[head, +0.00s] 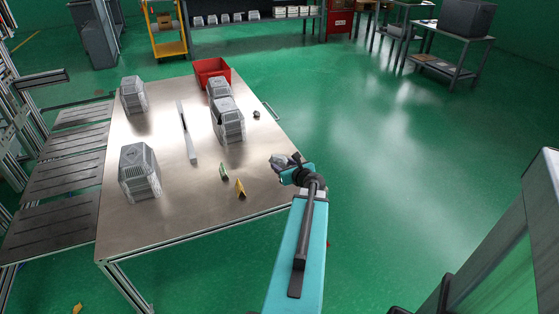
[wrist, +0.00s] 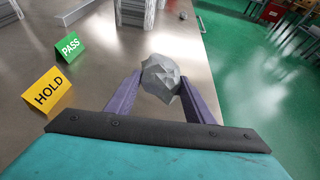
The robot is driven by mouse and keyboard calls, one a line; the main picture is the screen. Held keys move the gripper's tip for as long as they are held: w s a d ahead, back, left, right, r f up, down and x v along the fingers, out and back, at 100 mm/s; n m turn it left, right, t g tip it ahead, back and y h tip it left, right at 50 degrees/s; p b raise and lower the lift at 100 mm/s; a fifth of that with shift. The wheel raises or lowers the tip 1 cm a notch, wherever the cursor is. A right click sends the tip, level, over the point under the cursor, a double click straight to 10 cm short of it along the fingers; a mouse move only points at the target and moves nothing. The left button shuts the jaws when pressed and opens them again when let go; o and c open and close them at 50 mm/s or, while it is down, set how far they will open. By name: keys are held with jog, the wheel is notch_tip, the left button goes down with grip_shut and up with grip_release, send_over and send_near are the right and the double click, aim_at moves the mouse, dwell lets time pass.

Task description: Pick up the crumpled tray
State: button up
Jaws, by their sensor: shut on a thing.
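The crumpled tray, a small grey faceted lump, is between the two fingers of my gripper (wrist: 161,80) in the wrist view (wrist: 160,72). The fingers are shut on its sides, and their tips are partly hidden by it. In the head view the crumpled tray (head: 280,161) shows at the end of my arm, near the right edge of the metal table (head: 165,215). I cannot tell how high it is above the table top.
A green PASS sign (wrist: 69,47) and a yellow HOLD sign (wrist: 46,91) stand left of my gripper. Several grey finned housings (head: 139,172), a long metal bar (head: 187,135), a small dark part (head: 256,114) and a red bin (head: 211,71) are on the table.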

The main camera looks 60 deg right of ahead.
aim_at(284, 167)
jog(key=s+a, duration=0.2)
jog(key=s, duration=0.1)
jog(key=shift+s+a+r, duration=0.15)
jog(key=shift+s+r, duration=0.05)
jog(key=shift+s, duration=0.05)
jog(key=shift+s+r+p, duration=0.2)
jog(key=shift+p, duration=0.3)
jog(key=shift+s+a+p, duration=0.45)
jog(key=shift+s+p, duration=0.2)
jog(key=shift+p, duration=0.45)
jog(key=shift+s+a+f, duration=0.1)
jog(key=shift+s, duration=0.1)
